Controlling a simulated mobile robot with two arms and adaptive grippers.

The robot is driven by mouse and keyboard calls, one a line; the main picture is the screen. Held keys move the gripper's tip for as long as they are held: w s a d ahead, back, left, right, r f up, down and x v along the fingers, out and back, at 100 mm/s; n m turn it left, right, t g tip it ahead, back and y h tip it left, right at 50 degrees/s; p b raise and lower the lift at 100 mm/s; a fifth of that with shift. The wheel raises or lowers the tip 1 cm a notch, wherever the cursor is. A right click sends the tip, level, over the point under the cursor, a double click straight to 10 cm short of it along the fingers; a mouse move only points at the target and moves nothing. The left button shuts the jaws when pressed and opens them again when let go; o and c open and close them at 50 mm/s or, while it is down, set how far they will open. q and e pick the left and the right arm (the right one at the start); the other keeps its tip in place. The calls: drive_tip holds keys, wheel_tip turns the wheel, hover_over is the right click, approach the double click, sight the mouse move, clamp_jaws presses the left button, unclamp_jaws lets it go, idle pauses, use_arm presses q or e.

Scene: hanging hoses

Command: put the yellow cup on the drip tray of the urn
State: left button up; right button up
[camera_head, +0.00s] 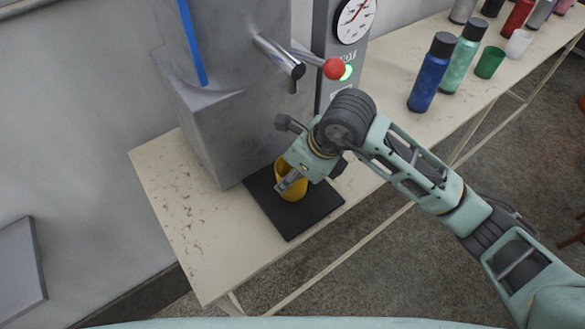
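The yellow cup (294,194) is upright at the black drip tray (291,222), under the spout (295,74) of the grey urn (212,120). My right gripper (291,182) is at the cup, with a finger across or inside its opening. The gripper body hides part of the cup's rim and right side. I cannot tell whether the fingers press on the cup, or whether its base touches the tray. My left gripper is not in view.
A blue bottle (432,74), teal bottle (463,58) and green cup (489,62) stand along the worn table (172,190) at the right.

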drive_tip(key=shift+f, duration=0.1)
drive_tip(key=o, duration=0.6)
drive_tip(key=shift+f, duration=0.1)
drive_tip(key=o, duration=0.5)
drive_tip(key=shift+r, duration=0.3)
drive_tip(key=s+d+r+b, duration=0.4)
drive_tip(key=s+d, duration=0.3)
drive_tip(key=d, duration=0.5)
drive_tip(key=shift+s+r+b, duration=0.15)
drive_tip(key=shift+s+b, duration=0.15)
drive_tip(key=shift+b, duration=0.4)
